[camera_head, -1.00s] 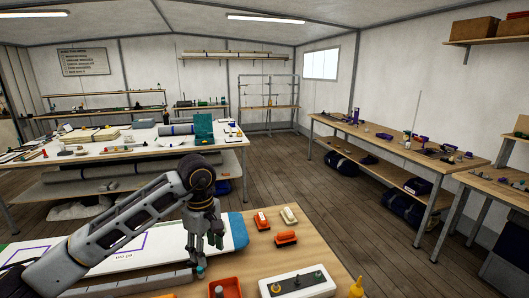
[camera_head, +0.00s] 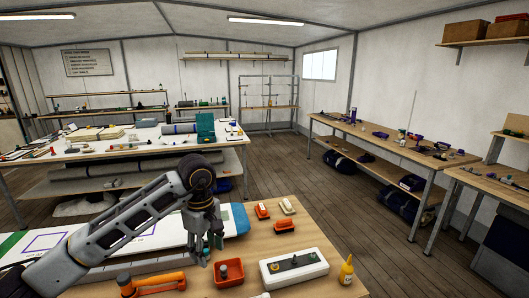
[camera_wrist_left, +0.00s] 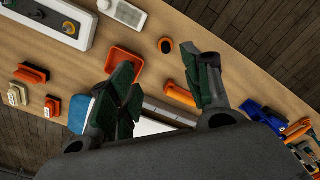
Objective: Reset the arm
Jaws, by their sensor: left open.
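My left arm comes in from the left over the near workbench (camera_head: 325,285). My left gripper (camera_head: 212,250) points down, just behind the orange tray (camera_head: 229,273), with its jaws apart. In the left wrist view, the dark green finger pads of my left gripper (camera_wrist_left: 165,88) stand apart with nothing between them. The orange tray (camera_wrist_left: 124,63) shows beyond the fingers there. An orange-handled tool (camera_wrist_left: 179,95) shows behind the gap. My right gripper is not in view.
A white box with knobs (camera_head: 294,267), a yellow bottle (camera_head: 346,270) and small orange blocks (camera_head: 284,225) are on the near workbench. A white board (camera_head: 130,235) lies under my arm. Wooden floor (camera_head: 370,215) is open between the tables.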

